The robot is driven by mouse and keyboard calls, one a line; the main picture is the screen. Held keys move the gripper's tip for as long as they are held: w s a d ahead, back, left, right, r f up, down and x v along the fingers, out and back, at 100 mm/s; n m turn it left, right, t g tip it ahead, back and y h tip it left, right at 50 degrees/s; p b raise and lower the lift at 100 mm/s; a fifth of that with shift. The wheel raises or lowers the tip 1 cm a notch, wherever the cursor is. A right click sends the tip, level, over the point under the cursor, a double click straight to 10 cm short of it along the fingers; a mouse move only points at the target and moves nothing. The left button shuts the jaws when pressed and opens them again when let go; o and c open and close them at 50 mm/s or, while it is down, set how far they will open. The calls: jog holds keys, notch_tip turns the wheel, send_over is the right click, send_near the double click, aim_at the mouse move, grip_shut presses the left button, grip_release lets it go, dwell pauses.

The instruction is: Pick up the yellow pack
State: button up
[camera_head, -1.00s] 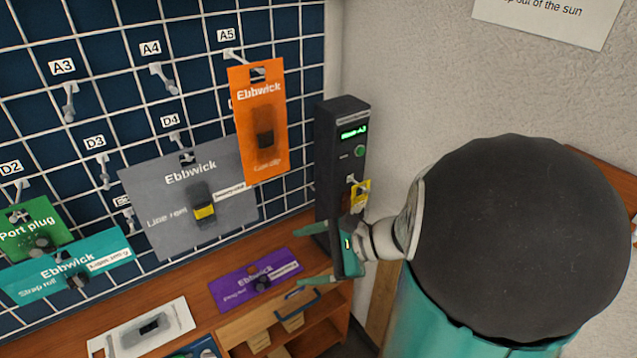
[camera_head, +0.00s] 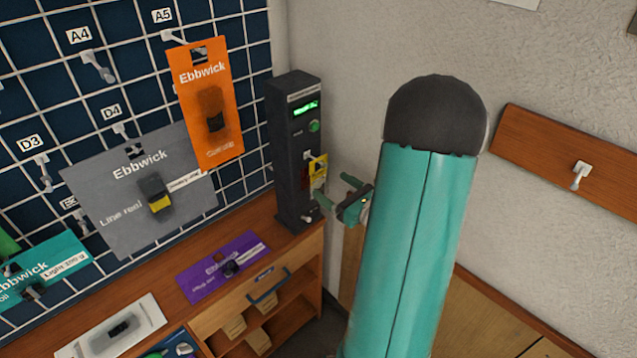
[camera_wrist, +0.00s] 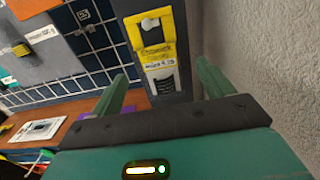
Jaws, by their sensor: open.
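The yellow pack (camera_head: 318,172) is a small card hanging from a hook on the front of a dark upright tester box (camera_head: 290,150). In the wrist view the yellow pack (camera_wrist: 156,45) shows large, with a dark ribbed item on its lower part. My gripper (camera_head: 349,192) is open and empty, just right of and a little below the pack in the head view. In the wrist view the two green fingers of my gripper (camera_wrist: 162,88) stand apart, with the pack beyond and between them. The fingers do not appear to touch it.
A grid panel with hooks holds an orange pack (camera_head: 207,105) and a grey pack (camera_head: 140,190). A purple pack (camera_head: 223,266) and a white pack (camera_head: 112,329) lie on the wooden bench. A wall (camera_head: 360,50) stands close on the right. A wooden board (camera_head: 540,155) with a hook is there.

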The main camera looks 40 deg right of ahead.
aim_at(322, 175)
jog(key=w, duration=0.6)
jog(key=shift+a, duration=0.15)
jog(key=c, duration=1.1)
jog(key=shift+r, duration=0.15)
jog(key=shift+c, duration=0.2)
jog(key=shift+r, duration=0.45)
jog(key=shift+s+r, duration=0.1)
jog(key=shift+r, duration=0.2)
jog(key=s, duration=1.7)
jog(key=shift+s+d, duration=0.25)
jog(key=shift+s, duration=0.1)
